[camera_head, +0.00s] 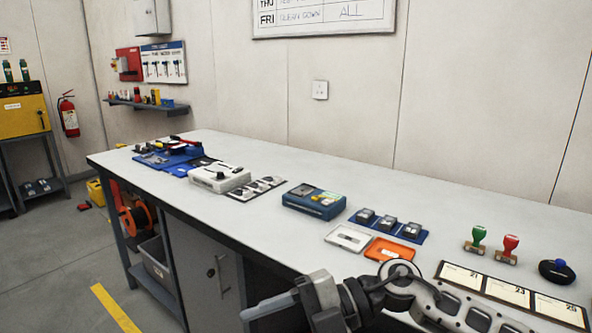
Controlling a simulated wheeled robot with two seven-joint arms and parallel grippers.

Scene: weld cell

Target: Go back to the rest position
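My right arm (455,305) comes in from the lower right corner and lies across the front edge of the workbench in the picture. Its gripper (268,307) points left, over the floor side of the bench front. I see the gripper edge-on, so the gap between its fingers does not show. No object shows in it. My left arm and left gripper are not in view.
The long workbench (270,152) carries a white box (219,178), a blue device (314,200), a blue tray with dark blocks (388,226), an orange tray (391,250), green (477,238) and red (508,247) stamps, and a calendar strip (508,291).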

